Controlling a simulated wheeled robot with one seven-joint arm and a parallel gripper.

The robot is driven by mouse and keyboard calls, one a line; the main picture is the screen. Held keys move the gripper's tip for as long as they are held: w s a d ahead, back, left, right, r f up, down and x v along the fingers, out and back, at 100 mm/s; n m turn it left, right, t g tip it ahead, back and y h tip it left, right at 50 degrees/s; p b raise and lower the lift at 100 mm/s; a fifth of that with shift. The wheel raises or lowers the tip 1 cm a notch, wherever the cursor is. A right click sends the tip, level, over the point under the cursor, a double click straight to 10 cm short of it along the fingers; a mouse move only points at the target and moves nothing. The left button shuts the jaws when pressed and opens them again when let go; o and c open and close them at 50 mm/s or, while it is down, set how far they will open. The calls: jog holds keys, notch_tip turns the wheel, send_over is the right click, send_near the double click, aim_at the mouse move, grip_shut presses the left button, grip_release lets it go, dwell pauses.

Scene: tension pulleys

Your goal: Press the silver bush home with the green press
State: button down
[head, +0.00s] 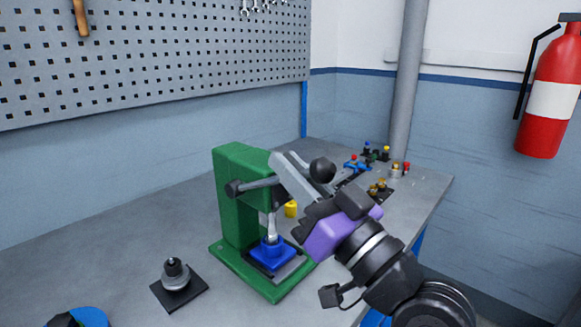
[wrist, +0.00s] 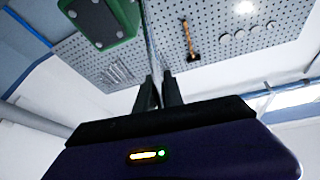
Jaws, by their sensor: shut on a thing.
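The green press (head: 238,195) stands on the bench in the head view; its head also shows in the wrist view (wrist: 100,20). Its silver ram (head: 268,228) points down at a blue block (head: 271,256) on the press base. I cannot make out the silver bush separately there; the ram and block hide detail. My gripper (head: 314,212) is at the right of the press, by the grey lever (head: 294,178) and its black knob (head: 322,170). In the wrist view, its fingers (wrist: 160,92) are shut on a thin metal bar, which looks like the press lever.
A dark and silver part (head: 175,274) stands on a black plate at the front left. A blue round thing (head: 88,318) is cut off at the bottom edge. Several small coloured parts (head: 375,165) stand at the back right.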

jog(key=shift+w+d+f, duration=0.1)
jog(key=shift+w+f, duration=0.15)
jog(key=shift+f, duration=0.2)
jog(key=c, duration=1.5)
grip_release()
jog(key=shift+c, duration=0.2)
jog(key=shift+o, duration=0.4)
jog(key=shift+r, duration=0.2)
jog(key=shift+s, duration=0.1)
jog(key=b+v, duration=0.1)
jog(key=v, duration=0.6)
jog(key=shift+s+d+f+b, duration=0.15)
jog(key=shift+s+d+b, duration=0.1)
jog(key=shift+b, duration=0.1)
